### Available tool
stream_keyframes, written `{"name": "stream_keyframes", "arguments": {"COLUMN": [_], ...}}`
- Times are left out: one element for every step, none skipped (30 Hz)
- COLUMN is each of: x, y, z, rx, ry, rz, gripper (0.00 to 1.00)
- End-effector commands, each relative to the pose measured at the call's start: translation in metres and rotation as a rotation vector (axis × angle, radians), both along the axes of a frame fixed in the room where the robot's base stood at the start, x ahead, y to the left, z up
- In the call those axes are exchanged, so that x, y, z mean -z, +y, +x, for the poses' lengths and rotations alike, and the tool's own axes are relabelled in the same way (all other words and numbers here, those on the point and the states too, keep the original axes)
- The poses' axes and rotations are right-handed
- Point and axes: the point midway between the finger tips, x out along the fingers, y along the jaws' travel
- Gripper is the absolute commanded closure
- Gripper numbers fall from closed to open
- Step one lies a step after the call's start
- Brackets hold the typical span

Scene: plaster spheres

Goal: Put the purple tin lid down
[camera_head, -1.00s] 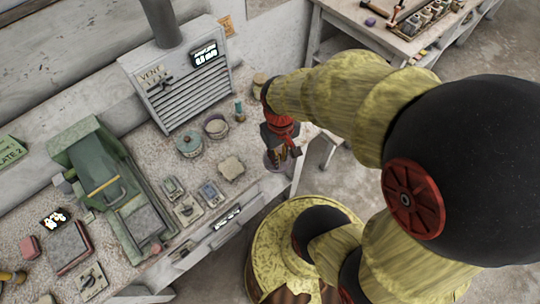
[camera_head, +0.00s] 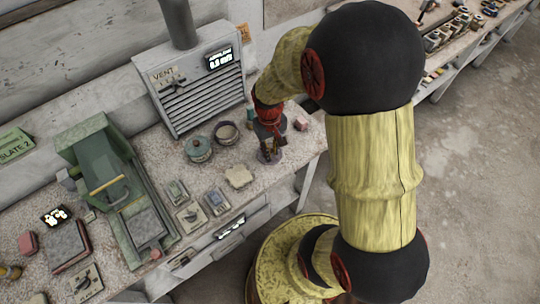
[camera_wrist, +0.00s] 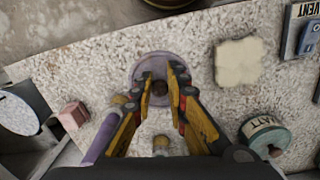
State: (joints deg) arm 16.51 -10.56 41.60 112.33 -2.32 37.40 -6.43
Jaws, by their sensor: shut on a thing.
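The purple tin lid (camera_wrist: 144,68) is a round, pale purple disc with a dark knob at its middle. My gripper (camera_wrist: 160,88) is shut on the knob, with a yellow finger on either side. In the head view the lid (camera_head: 262,157) shows below my gripper (camera_head: 269,150), level over the speckled bench near its front edge. I cannot tell whether its underside touches the bench. My fingers hide part of the lid.
A cream slab (camera_head: 239,176) lies left of the lid. A teal tin (camera_head: 199,149) and an open purple tin (camera_head: 226,133) stand further back, before the grey vent unit (camera_head: 200,85). A pink block (camera_head: 301,124) lies to the right. Bare bench (camera_wrist: 210,112) surrounds the lid.

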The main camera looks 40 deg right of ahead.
Motion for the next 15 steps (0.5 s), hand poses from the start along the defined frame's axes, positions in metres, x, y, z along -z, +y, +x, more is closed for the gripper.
{"name": "stream_keyframes", "arguments": {"x": [0.003, 0.004, 0.008, 0.012, 0.017, 0.023, 0.028, 0.032, 0.037, 0.039, 0.040, 0.040, 0.040, 0.039, 0.039], "y": [0.000, -0.001, -0.001, -0.001, -0.001, -0.001, -0.001, -0.001, -0.001, -0.001, -0.001, -0.001, -0.001, -0.001, -0.001], "z": [0.002, 0.004, 0.006, 0.008, 0.007, 0.007, 0.007, 0.007, 0.007, 0.008, 0.008, 0.008, 0.008, 0.008, 0.008], "rx": [0.000, 0.000, -0.001, -0.001, -0.001, 0.000, 0.000, 0.000, 0.000, 0.000, 0.000, 0.000, 0.000, 0.000, 0.000], "ry": [0.000, 0.000, 0.001, 0.002, 0.004, 0.004, 0.003, 0.003, 0.002, 0.001, 0.000, -0.001, -0.001, -0.001, -0.001], "rz": [0.000, 0.000, 0.000, 0.000, 0.001, 0.001, 0.000, 0.000, 0.000, 0.000, 0.000, 0.000, 0.000, 0.000, 0.000], "gripper": [1.00, 1.00, 1.00, 1.00, 1.00, 1.00, 1.00, 1.00, 1.00, 1.00, 1.00, 1.00, 1.00, 1.00, 1.00]}}
